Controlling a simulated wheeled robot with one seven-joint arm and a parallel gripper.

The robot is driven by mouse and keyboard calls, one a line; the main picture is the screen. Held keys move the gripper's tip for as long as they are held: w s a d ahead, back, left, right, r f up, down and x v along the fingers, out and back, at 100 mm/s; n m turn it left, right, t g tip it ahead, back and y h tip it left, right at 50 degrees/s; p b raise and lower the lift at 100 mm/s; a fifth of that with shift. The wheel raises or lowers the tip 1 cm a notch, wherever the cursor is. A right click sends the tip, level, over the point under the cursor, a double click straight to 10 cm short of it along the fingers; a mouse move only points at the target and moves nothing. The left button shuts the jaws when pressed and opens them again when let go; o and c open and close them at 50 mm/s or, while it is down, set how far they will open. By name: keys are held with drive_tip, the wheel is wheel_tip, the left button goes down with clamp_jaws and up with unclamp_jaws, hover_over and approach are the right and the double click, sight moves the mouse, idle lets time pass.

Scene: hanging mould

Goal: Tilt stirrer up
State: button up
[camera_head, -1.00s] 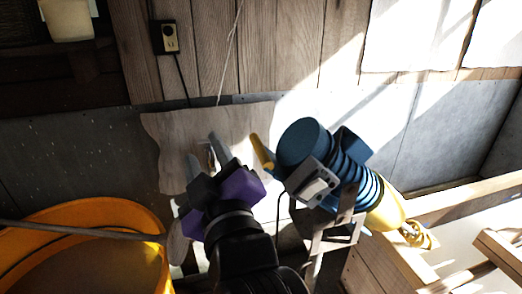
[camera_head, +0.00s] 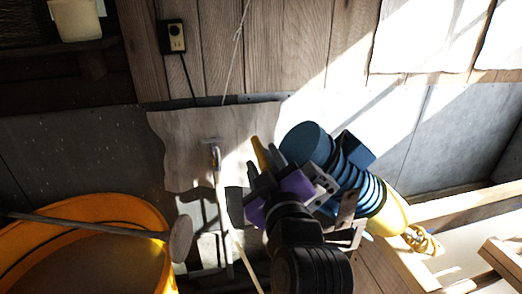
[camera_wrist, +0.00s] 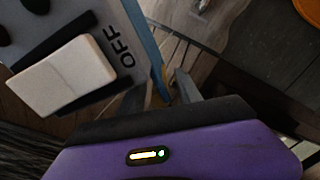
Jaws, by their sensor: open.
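The stirrer (camera_head: 355,180) has a blue ribbed motor body, slanting down to the right to a yellow end (camera_head: 391,215). A yellow handle (camera_head: 259,151) sticks out at its upper left. My gripper (camera_head: 264,162), with a purple body and grey fingers, is open close beside the stirrer, at the yellow handle. In the wrist view the open fingers (camera_wrist: 171,88) show a small yellow piece between them, partly hidden. I cannot tell whether they touch it. A grey switch box (camera_wrist: 75,60) marked OFF, with a white rocker switch, is close at upper left there.
A large orange tub (camera_head: 60,215) stands at lower left, with a long grey rod (camera_head: 90,226) across it ending in a round disc. A thin metal rod (camera_head: 218,170) stands left of my gripper. A wooden frame (camera_head: 465,203) is at right. A wall outlet (camera_head: 172,37) is behind.

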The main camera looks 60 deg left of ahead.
drive_tip(key=shift+x, duration=1.5)
clamp_jaws()
idle(0.4)
